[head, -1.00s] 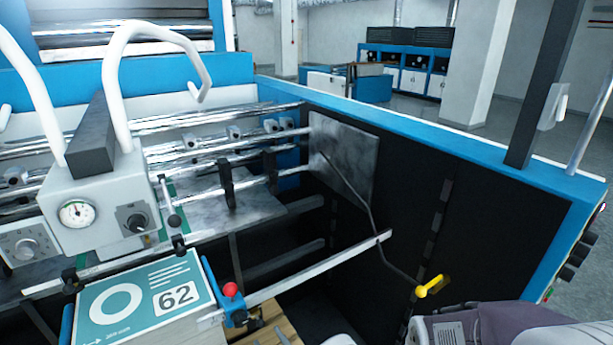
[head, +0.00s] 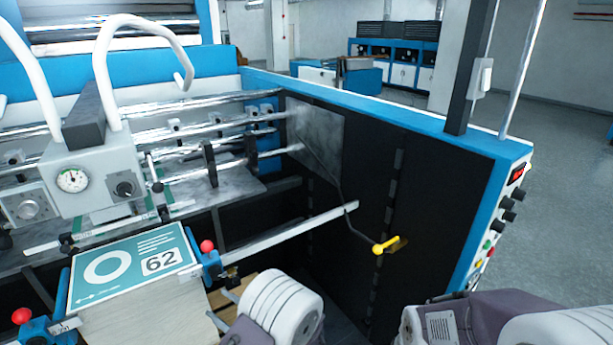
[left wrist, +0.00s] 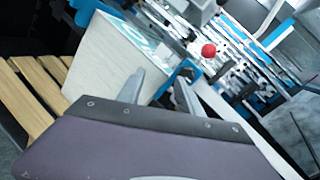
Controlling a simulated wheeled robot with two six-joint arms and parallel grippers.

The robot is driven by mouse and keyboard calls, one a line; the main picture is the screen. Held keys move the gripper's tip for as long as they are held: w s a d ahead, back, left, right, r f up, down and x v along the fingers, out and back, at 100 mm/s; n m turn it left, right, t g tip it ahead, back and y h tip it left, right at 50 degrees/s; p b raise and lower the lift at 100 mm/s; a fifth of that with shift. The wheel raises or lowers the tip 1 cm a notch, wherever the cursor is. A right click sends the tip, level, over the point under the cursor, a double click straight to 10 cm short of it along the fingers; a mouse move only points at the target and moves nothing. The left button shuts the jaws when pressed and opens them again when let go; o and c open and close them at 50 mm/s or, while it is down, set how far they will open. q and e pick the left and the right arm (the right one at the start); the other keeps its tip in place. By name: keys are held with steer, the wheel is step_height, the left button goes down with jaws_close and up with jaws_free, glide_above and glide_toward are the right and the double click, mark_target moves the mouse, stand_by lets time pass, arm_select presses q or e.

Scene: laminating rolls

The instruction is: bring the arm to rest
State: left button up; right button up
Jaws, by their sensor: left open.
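My left gripper (head: 222,306) is at the bottom of the head view, just right of the paper stack's front corner. Its two grey fingers also show in the left wrist view (left wrist: 160,90). The paper stack (head: 150,318), topped by a green and white sheet marked 62 (head: 130,268), lies close beyond the fingers. A white, ribbed part of my arm shows beside the gripper. More of my own purple and white parts fill the lower right corner. My right gripper does not show.
A red-knobbed blue guide (head: 208,262) stands at the stack's right edge, another (head: 28,325) at its front left. A metal bar (head: 290,236) runs right from the stack. A yellow-handled lever (head: 388,246) hangs by the dark side wall (head: 420,215). Wooden slats (left wrist: 30,105) lie below.

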arm_select(q)
steer(key=s+a+n+g+h+b, duration=0.2)
steer(key=s+a+n+g+h, duration=0.1)
steer(key=s+a+n+g, duration=1.1)
steer(key=s+d+f+n+t+h+b, duration=0.1)
steer(key=s+d+f+n+h, duration=0.3)
steer(key=s+d+f+h, duration=0.3)
steer(key=w+d+n+t+h, duration=0.2)
steer(key=w+d+t+h, duration=0.2)
steer(key=d, duration=0.5)
steer(key=shift+w+d+f+h, duration=0.15)
steer(key=shift+w+h, duration=0.25)
steer(key=shift+w, duration=0.35)
steer(key=shift+s, duration=0.15)
steer(key=shift+d, duration=0.1)
